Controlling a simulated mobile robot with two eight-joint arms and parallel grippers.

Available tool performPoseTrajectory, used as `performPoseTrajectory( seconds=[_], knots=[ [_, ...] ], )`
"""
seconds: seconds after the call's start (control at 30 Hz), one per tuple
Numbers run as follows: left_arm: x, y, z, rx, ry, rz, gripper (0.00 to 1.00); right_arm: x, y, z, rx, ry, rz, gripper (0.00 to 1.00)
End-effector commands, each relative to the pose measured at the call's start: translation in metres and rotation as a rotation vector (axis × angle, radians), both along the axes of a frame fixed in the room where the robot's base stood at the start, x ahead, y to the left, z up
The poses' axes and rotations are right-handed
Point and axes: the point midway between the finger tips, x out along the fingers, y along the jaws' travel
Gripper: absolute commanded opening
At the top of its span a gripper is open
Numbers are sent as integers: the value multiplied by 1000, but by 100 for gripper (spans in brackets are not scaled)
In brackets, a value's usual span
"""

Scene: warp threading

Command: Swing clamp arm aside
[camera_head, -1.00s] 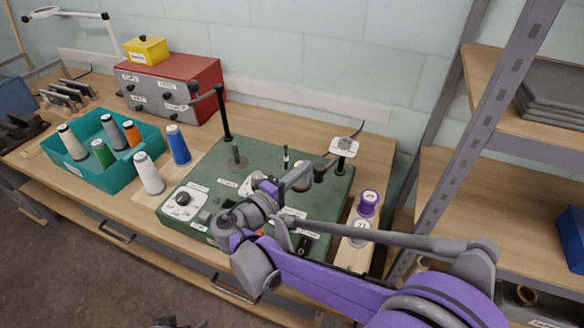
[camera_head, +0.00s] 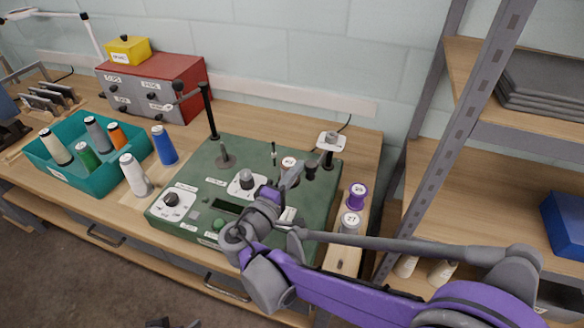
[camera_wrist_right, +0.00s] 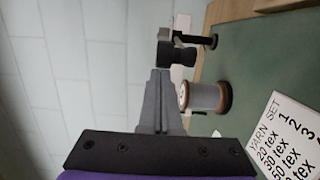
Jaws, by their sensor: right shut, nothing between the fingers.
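My right gripper (camera_head: 292,174) reaches over the green machine (camera_head: 195,210) from the lower right. In the right wrist view its grey fingers (camera_wrist_right: 158,82) are together and hold nothing. Just past the fingertips is a black knob on a grey metal bracket (camera_wrist_right: 178,54), which looks like the clamp arm. It also shows as a black cylinder (camera_head: 311,171) by the post at the machine's back right. I cannot tell whether the fingertips touch it. A grey spool (camera_wrist_right: 205,96) stands beside the fingers on a dark base.
A tall black post (camera_head: 210,112) rises at the back left. A metal shelf upright (camera_head: 455,130) is further right.

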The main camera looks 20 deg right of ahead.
Motion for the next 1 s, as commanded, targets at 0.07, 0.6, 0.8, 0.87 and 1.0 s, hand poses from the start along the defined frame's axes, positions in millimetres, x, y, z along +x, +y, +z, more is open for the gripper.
performPoseTrajectory(
  seconds=[0.07, 0.6, 0.8, 0.87, 1.0],
  knots=[
    [0, 0, 2, 0, -1, 0, 90, -6, -6, 1, 0, 0, 33, 0],
    [3, 0, 12, 0, -5, 0, 90, -39, -43, 1, 0, 0, 136, 0],
    [3, 0, 13, 0, -6, 0, 90, -42, -50, 0, 0, 0, 136, 0],
    [3, 0, 13, 0, -6, 0, 90, -43, -51, 0, 0, 0, 135, 0],
    [3, 0, 13, 0, -6, 0, 90, -44, -52, 0, 0, 0, 133, 0]
  ],
)
